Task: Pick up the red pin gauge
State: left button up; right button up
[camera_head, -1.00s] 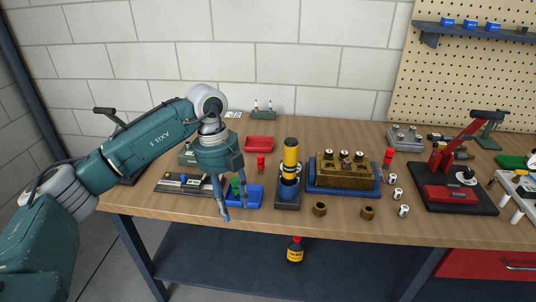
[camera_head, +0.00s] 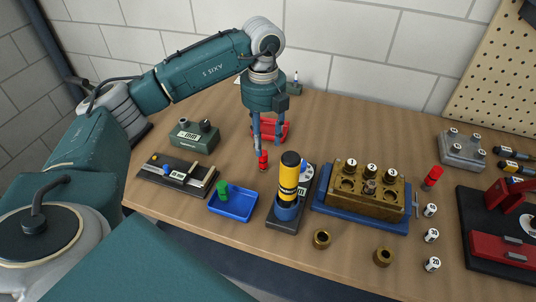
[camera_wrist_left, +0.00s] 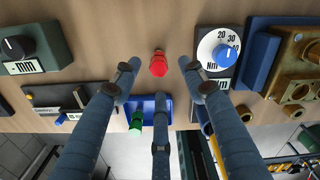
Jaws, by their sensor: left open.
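The red pin gauge (camera_head: 263,161) stands on the wooden table just in front of the red tray (camera_head: 284,131). In the left wrist view the red pin gauge (camera_wrist_left: 158,66) shows between the fingertips, apart from them. My left gripper (camera_head: 269,146) is open, pointing down over it, with one finger overlapping its top in the head view. The fingers also show in the left wrist view (camera_wrist_left: 160,72), with nothing between them held. Another red-topped pin (camera_head: 433,176) stands to the right of the brass block. My right gripper is not in view.
A blue tray (camera_head: 238,208) with a green pin (camera_head: 222,190) lies in front. A black-and-yellow tool (camera_head: 289,178) stands upright close to the right. A green gauge box (camera_head: 194,137) is at the left, and a brass block (camera_head: 368,190) on a blue base is further right.

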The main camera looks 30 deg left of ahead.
aim_at(263, 160)
pick_arm(q)
jog(key=shift+s+f, duration=0.25)
jog(key=shift+f, duration=1.25)
jog(key=shift+w+f+p, duration=0.1)
jog(key=shift+f+p, duration=0.2)
jog(key=shift+p, duration=0.1)
notch_tip(263, 160, down, 4)
jog(key=shift+f+p, duration=0.2)
jog(key=shift+p, duration=0.7)
jog(key=shift+f, duration=0.2)
jog(key=shift+c, duration=1.2)
grip_shut()
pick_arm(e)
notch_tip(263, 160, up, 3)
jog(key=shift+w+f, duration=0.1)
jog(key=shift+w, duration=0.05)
